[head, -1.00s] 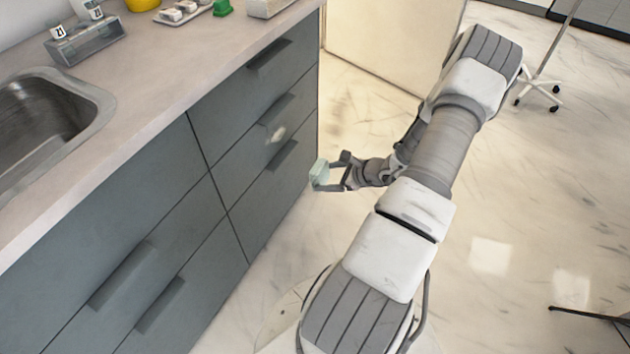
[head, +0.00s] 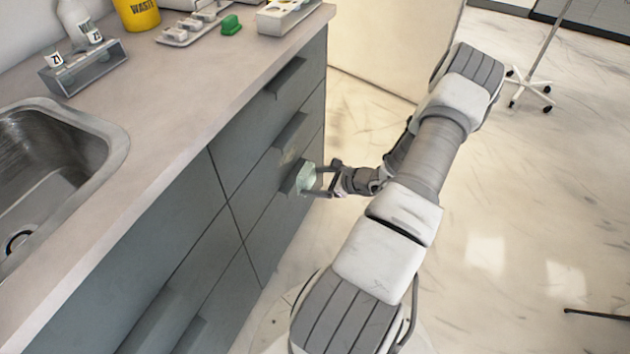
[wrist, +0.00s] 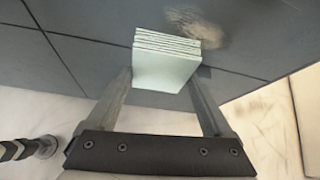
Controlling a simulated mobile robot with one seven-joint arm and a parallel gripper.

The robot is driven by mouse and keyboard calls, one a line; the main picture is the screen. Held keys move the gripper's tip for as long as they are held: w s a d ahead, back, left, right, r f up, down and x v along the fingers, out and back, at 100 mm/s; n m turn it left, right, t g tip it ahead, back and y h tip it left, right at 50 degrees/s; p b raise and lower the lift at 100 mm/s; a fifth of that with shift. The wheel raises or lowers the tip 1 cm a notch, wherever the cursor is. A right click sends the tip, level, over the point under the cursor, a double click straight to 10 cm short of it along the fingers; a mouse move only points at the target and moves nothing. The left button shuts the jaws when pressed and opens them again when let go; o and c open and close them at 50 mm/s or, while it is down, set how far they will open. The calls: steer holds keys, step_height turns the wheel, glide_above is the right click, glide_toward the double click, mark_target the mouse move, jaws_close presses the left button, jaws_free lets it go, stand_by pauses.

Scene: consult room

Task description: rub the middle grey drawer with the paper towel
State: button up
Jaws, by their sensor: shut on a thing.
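The paper towel (head: 306,178) is a pale green folded pad; its stacked layers show in the wrist view (wrist: 166,66). My gripper (head: 312,180) is shut on it, with a finger on each side. The middle grey drawer (head: 250,182) is in the right-hand stack, below the top drawer. A brownish smudge (wrist: 197,26) marks the drawer front just beyond the towel in the wrist view. The towel is at or very near the drawer fronts, by the lower handle; I cannot tell whether it touches. It hides part of the front.
The counter (head: 185,105) overhangs the drawers and holds a sink (head: 50,160), a vial rack (head: 85,68), a yellow waste tub (head: 137,12) and a green object (head: 231,25). Drawer handles (head: 287,77) stick out. The floor (head: 480,190) at right is mostly clear.

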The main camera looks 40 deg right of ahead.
steer(key=shift+w+a+b, duration=0.1)
steer(key=shift+w+a, duration=0.3)
steer(key=shift+w, duration=0.5)
steer(key=shift+w+a+b, duration=0.15)
steer(key=shift+w+a, duration=0.2)
steer(key=shift+w, duration=0.55)
steer(key=shift+w+a+b, duration=0.1)
steer(key=shift+w+a, duration=0.3)
steer(key=shift+w, duration=0.5)
steer(key=shift+w+a, duration=0.35)
steer(key=shift+w, duration=0.55)
steer(key=shift+d, duration=0.1)
steer(key=shift+w+d+b, duration=0.1)
steer(key=shift+w+d, duration=0.15)
steer(key=shift+d, duration=0.35)
steer(key=shift+w+d+b, duration=0.15)
steer(key=shift+w+d, duration=0.05)
steer(key=shift+d, duration=0.45)
steer(key=shift+w+d+b, duration=0.1)
steer(key=shift+w+d, duration=0.15)
steer(key=shift+d, duration=0.35)
steer(key=shift+w+d+b, duration=0.4)
steer(key=shift+w+d, duration=0.15)
steer(key=shift+d, duration=0.65)
steer(key=shift+w+d+b, duration=0.35)
steer(key=shift+w+d, duration=0.2)
steer(key=shift+d, duration=0.65)
steer(key=shift+w+d+b, duration=0.4)
steer(key=shift+w+d, duration=0.15)
steer(key=shift+d, duration=0.65)
